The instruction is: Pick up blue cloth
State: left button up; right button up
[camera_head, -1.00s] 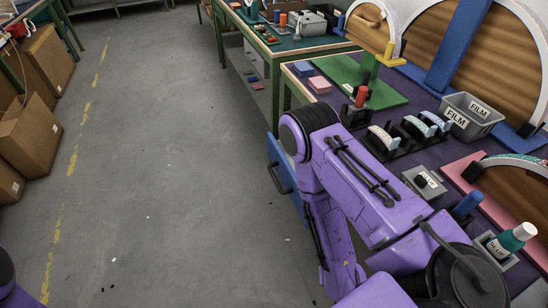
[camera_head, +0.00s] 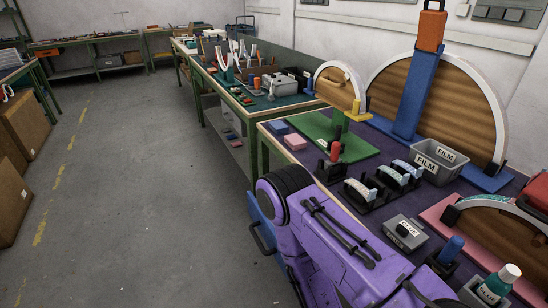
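A purple arm of mine fills the lower middle of the view, beside the bench and in front of these pieces. Its gripper is not visible. My other gripper is also out of view.
Black holders with tape rolls (camera_head: 360,190), a grey FILM bin (camera_head: 437,160) and wooden arcs (camera_head: 440,105) crowd the bench. The grey floor (camera_head: 140,200) at left is clear.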

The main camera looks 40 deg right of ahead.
aim_at(279, 128)
jog(key=u, duration=0.4)
jog(key=i, duration=2.55)
jog(key=z, duration=4.15)
